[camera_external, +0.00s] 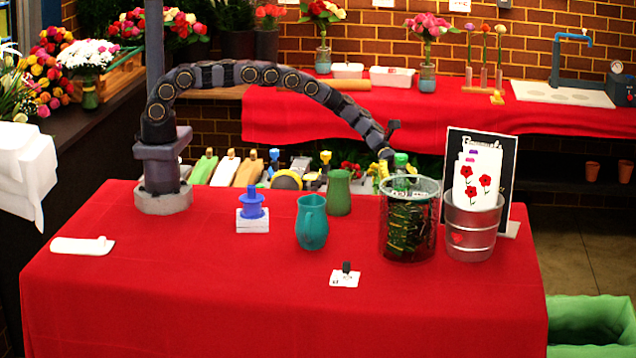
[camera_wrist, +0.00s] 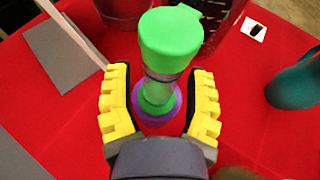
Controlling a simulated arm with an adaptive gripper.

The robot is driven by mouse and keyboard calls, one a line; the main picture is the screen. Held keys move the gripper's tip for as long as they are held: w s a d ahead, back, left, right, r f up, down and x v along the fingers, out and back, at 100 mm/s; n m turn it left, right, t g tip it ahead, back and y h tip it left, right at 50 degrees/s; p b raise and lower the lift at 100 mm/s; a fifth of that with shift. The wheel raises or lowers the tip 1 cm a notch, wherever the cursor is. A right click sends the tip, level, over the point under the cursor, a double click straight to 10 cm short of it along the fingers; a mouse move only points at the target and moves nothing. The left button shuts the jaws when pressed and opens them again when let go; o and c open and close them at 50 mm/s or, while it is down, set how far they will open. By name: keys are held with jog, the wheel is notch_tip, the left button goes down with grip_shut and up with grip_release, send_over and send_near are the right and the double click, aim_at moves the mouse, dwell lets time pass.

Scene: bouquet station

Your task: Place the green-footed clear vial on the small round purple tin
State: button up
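The clear vial (camera_wrist: 163,78) has a bright green cap and a green foot. In the wrist view it stands between the yellow fingers of my gripper (camera_wrist: 160,105), which are open with gaps on both sides. The small round purple tin (camera_wrist: 156,119) shows as a purple rim directly under and around the green foot; the vial appears to rest on it, though the contact is partly hidden. In the external view the green cap (camera_external: 401,160) shows behind the glass jar, beside my gripper (camera_external: 386,168); the tin is hidden there.
The glass jar (camera_external: 425,190) and metal bucket (camera_external: 473,240) stand close in front and to the right. A teal pitcher (camera_external: 311,229), green vase (camera_external: 339,192) and blue object on a white block (camera_external: 252,207) stand left. The red table's front is mostly clear.

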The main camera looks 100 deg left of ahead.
jog(key=shift+r, duration=0.15)
jog(key=v, duration=1.2)
jog(key=s+d+r+m+g+y, duration=0.3)
jog(key=s+d+r+m+g, duration=0.4)
jog(key=s+d+r+m, duration=0.9)
jog(key=s+a+m+y, duration=0.2)
jog(key=s+y, duration=0.1)
jog(key=s, duration=0.7)
jog(key=s+a+m+g+y, duration=0.1)
jog(key=s+a+m+y, duration=0.2)
jog(key=s, duration=0.7)
jog(key=s+a+m+y, duration=0.2)
jog(key=s+a+m, duration=0.1)
jog(key=s, duration=0.7)
jog(key=shift+r+y, duration=0.15)
jog(key=shift+y, duration=0.25)
